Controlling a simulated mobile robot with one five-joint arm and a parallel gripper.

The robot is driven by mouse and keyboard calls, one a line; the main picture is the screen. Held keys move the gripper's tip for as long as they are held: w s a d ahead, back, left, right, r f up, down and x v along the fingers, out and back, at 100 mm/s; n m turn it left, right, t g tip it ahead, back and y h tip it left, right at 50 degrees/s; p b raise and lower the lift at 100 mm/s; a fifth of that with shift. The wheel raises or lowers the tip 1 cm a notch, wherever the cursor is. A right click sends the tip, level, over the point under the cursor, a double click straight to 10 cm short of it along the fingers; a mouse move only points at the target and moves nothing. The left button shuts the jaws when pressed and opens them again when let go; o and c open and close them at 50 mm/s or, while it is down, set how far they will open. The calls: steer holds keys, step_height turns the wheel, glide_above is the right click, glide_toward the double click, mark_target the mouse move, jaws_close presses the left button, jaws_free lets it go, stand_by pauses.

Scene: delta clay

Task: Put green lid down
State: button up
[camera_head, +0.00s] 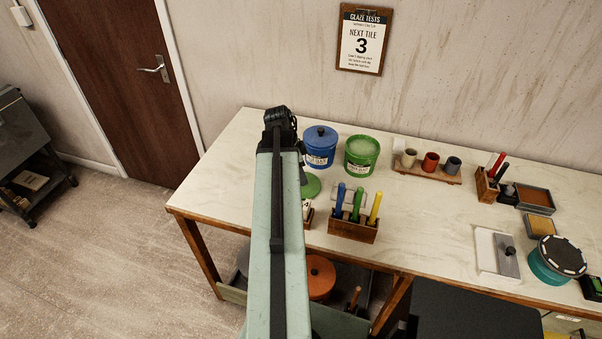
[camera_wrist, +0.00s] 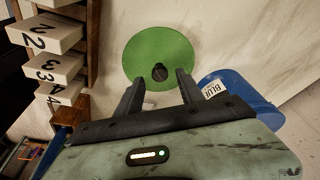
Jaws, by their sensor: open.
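The green lid (camera_head: 313,187) lies flat on the table top, partly hidden behind my arm. I cannot tell how far above the lid the fingertips are. The green bucket (camera_head: 361,160) stands uncovered to the right, pale green inside.
The blue bucket (camera_head: 320,150), with its blue lid on, stands close to the green lid. A wooden rack (camera_head: 352,231) with blue, green and yellow handled tools is in front. Numbered tiles (camera_wrist: 53,67) sit in a wooden holder at the left of the wrist view.

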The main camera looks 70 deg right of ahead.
steer(key=p+v, duration=0.8)
steer(key=v, duration=0.2)
steer(key=shift+p, duration=0.3)
steer(key=shift+w, duration=0.1)
steer(key=w+a+n+t, duration=0.2)
steer(key=w+a+n, duration=1.1)
steer(key=w+a, duration=1)
steer(key=w+a+n, duration=0.3)
steer(key=a+n, duration=0.2)
steer(key=a, duration=0.5)
steer(key=w+a+n+y, duration=0.1)
steer(key=w+a+n, duration=0.2)
steer(key=a, duration=0.8)
steer(key=w+a+n, duration=0.3)
steer(key=a+n, duration=0.4)
steer(key=a, duration=0.4)
steer(key=shift+w+a+f+n+y, duration=0.15)
steer(key=shift+f+n+y, duration=0.15)
steer(key=shift+f+y, duration=0.1)
